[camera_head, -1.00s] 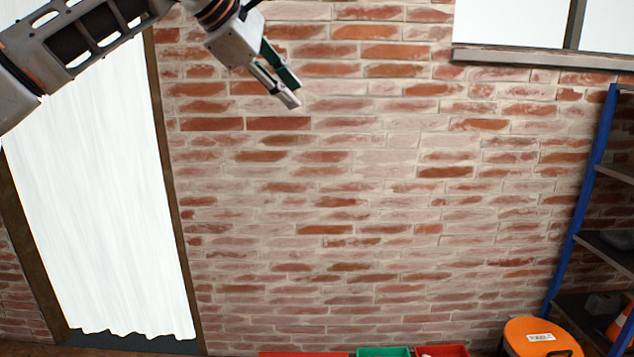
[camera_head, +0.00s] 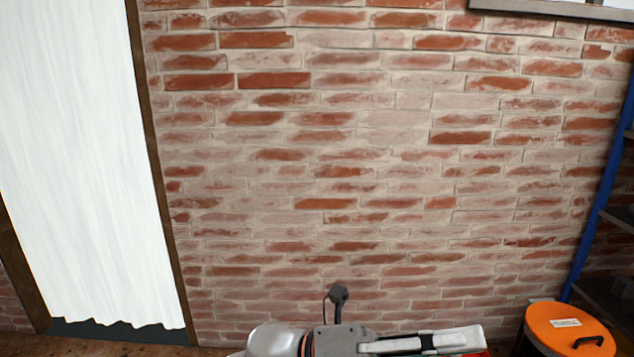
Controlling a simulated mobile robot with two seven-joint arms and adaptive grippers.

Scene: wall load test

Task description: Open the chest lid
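I do not see a chest or its lid in the head view. My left gripper (camera_head: 476,340) is low at the bottom edge, with its pale fingers pointing right, in front of the brick wall. The picture's edge cuts off its lower part, and I cannot tell whether it is open or shut. I see nothing clearly held in it. My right gripper is not in view.
A round container with an orange lid (camera_head: 565,330) and black handle stands at the lower right. A blue-framed shelf (camera_head: 603,180) is at the right edge. A white curtain (camera_head: 85,170) hangs at the left. The brick wall (camera_head: 330,160) fills the middle.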

